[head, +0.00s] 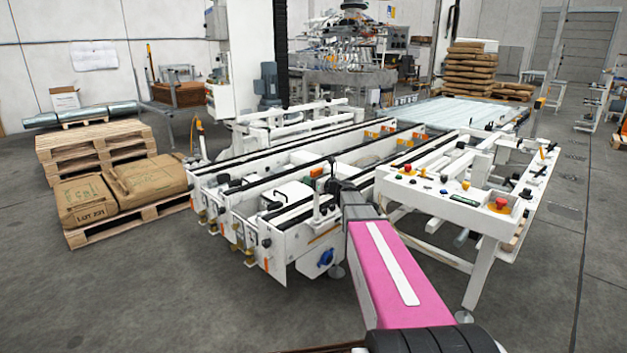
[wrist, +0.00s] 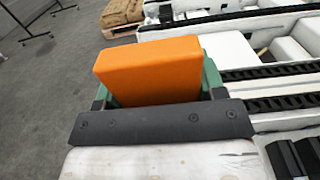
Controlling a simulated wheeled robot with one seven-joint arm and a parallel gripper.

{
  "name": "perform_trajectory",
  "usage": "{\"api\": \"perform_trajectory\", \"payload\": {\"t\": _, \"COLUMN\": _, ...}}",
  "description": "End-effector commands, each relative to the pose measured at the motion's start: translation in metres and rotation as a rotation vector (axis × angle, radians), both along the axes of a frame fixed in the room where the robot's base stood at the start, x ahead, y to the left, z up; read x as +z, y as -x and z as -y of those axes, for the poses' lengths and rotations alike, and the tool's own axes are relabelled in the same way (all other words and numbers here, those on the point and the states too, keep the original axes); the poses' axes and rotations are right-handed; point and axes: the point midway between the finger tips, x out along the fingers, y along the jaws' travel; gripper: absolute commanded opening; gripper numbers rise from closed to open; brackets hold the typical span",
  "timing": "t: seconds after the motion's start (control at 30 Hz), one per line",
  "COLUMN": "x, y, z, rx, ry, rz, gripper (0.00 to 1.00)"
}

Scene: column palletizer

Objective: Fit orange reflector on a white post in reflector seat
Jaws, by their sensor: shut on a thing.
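The orange reflector (wrist: 150,70) is a plain orange block in the middle of the wrist view. My gripper (wrist: 158,88) is shut on it, with green finger parts showing at both sides and a dark bar in front. In the head view my gripper (head: 326,177) is small, at the end of my pink arm, over the near end of the white conveyor frame (head: 290,250). A small orange patch of the reflector (head: 316,171) shows there. The reflector's far side and underside are hidden. I cannot make out its white post or the reflector seat for certain.
Black-topped rails (head: 290,168) run back from the near frame. A white control bench (head: 455,196) with red buttons stands right of my arm. A pallet (head: 130,222) with brown sacks (head: 148,182) stands left. Grey floor is clear in front and at the left.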

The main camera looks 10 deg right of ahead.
Motion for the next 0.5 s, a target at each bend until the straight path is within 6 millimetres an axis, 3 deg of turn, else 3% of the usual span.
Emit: {"api": "perform_trajectory", "payload": {"t": 0.5, "x": -0.0058, "y": 0.0000, "z": 0.0000, "rx": 0.000, "ry": 0.000, "rz": 0.000, "gripper": 0.13}}
